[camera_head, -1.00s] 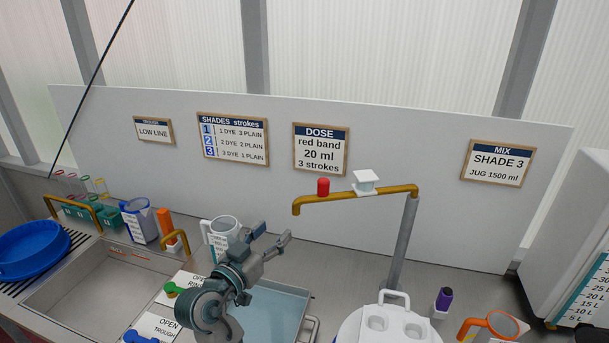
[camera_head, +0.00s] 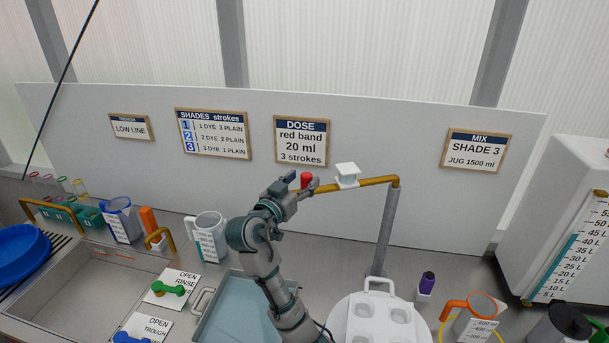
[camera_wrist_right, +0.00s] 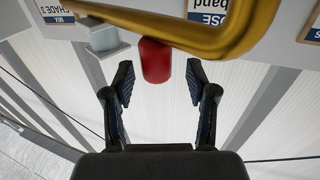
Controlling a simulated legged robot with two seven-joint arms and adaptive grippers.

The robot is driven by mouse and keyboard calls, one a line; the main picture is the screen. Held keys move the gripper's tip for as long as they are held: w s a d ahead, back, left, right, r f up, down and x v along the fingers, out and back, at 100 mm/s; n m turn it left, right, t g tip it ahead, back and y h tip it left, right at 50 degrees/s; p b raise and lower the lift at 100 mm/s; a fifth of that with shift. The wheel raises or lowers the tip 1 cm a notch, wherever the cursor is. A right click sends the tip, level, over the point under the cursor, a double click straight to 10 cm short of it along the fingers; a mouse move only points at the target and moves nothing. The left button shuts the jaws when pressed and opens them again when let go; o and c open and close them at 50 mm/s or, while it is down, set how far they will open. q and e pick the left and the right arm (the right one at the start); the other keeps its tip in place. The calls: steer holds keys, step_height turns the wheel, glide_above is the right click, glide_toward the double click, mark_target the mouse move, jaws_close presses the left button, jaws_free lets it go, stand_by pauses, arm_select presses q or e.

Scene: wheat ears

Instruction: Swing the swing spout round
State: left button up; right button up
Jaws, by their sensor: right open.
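The swing spout is a brass pipe (camera_head: 372,182) running level from the top of a grey post (camera_head: 385,235) toward the left. A red knob (camera_head: 306,179) stands on its left end, and a white block (camera_head: 347,176) sits further along. My right gripper (camera_head: 294,187) is at the spout's left end, partly covering it. In the right wrist view, the red knob (camera_wrist_right: 155,58) is between the open fingers of the right gripper (camera_wrist_right: 159,80), near their tips and apart from both. The brass pipe (camera_wrist_right: 190,34) crosses just beyond. My left gripper is out of view.
A blue-grey trough (camera_head: 228,305) lies under my right arm. A white lidded vessel (camera_head: 350,325) stands below the spout, with a purple-capped bottle (camera_head: 427,283) and an orange-handled jug (camera_head: 475,315) to its right. A white board with signs stands behind.

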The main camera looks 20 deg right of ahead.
steer(key=shift+x, duration=0.8)
steer(key=shift+w+d+f, duration=0.15)
steer(key=shift+d+f, duration=0.05)
steer(key=shift+d, duration=0.45)
steer(key=c, duration=0.6)
jaws_close()
